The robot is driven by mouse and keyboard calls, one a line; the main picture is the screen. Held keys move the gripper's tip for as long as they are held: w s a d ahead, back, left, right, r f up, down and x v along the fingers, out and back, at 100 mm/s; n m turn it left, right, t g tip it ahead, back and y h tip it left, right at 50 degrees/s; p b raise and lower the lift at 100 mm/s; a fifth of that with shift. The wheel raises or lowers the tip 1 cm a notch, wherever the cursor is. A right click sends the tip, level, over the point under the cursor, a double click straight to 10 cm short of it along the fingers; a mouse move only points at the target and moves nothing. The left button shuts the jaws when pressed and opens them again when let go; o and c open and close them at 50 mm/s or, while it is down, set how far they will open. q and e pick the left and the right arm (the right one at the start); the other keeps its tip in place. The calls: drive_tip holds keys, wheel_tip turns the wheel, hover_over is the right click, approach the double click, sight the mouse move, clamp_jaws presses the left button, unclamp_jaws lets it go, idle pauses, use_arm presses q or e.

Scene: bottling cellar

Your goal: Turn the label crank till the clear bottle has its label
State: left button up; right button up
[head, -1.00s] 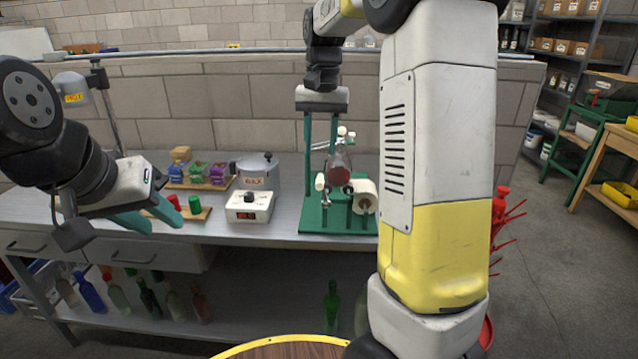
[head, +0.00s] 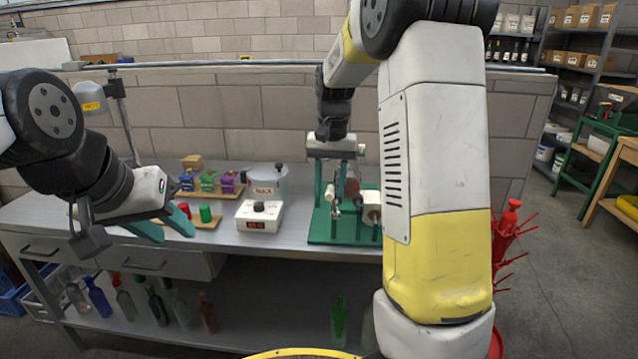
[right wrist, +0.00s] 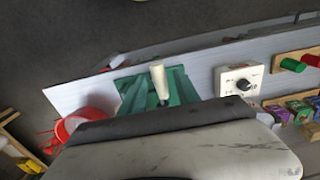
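The green label machine (head: 318,232) stands on the bench, with a white label roll (head: 371,206) on it. The clear bottle (head: 352,186), reddish inside, is on the machine, partly hidden behind my right arm; I cannot tell whether it bears a label. The crank's pale handle (head: 330,193) is at the machine's front left, and in the right wrist view the handle (right wrist: 159,80) stands up from the green base. My right gripper (head: 331,190) points down over the machine, fingers apart around or just behind the handle; contact is unclear. My left gripper (head: 166,228) is open and empty at the bench's front edge.
A white control box (head: 259,217) with a knob stands left of the machine. A lidded pot (head: 266,181) is behind it. Red and green cylinders (head: 205,213) sit on a wooden board near my left gripper. A red rack (head: 507,235) stands right of the bench.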

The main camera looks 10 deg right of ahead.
clamp_jaws()
idle(1.2)
